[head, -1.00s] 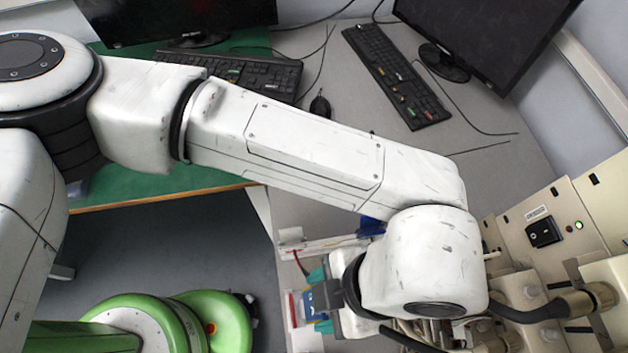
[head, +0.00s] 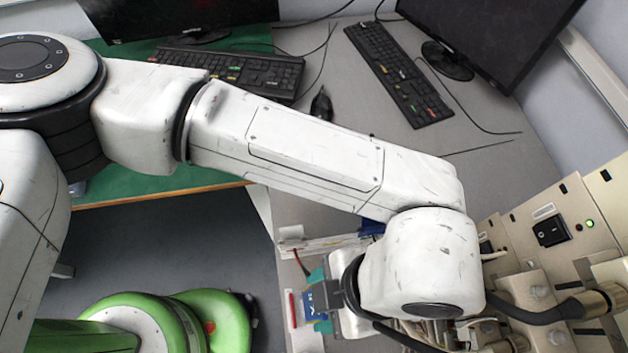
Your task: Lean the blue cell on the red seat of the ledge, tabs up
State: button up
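The blue cell (head: 316,303) shows a small patch of blue face with a pale mark, just left of my gripper. My gripper (head: 322,298) is at the lower middle, mostly hidden under my wrist. Teal parts show above and below the cell. I cannot tell whether the fingers press on it. The cell's tabs cannot be made out. The ledge (head: 291,340) is the pale piece to the left of the cell. The red seat (head: 292,306) shows as a thin red strip on it, close to the cell's left side.
A white rack part (head: 292,236) with a red wire stands above the ledge, near a dark blue object (head: 371,228). Beige equipment (head: 545,230) with hoses crowds the right. Keyboards (head: 400,75), a mouse (head: 321,104) and monitors occupy the back. The grey desk between is clear.

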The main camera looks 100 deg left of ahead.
aim_at(311, 306)
jog(key=shift+f, duration=0.1)
jog(key=shift+w+b+x, duration=0.2)
jog(key=shift+b+x, duration=0.55)
jog(key=shift+x, duration=0.6)
jog(key=shift+w+b+x, duration=0.15)
jog(key=shift+b+x, duration=0.55)
jog(key=shift+x, duration=0.65)
jog(key=shift+b+x, duration=0.35)
jog(key=shift+x, duration=0.7)
jog(key=shift+w+a, duration=0.15)
jog(key=shift+a, duration=0.05)
jog(key=o, duration=1)
jog(key=shift+o, duration=0.2)
jog(key=s+p+v, duration=0.1)
jog(key=p+v, duration=0.9)
jog(key=v, duration=0.1)
jog(key=shift+s+d+r, duration=0.15)
jog(key=shift+d+r, duration=0.1)
jog(key=shift+r, duration=0.1)
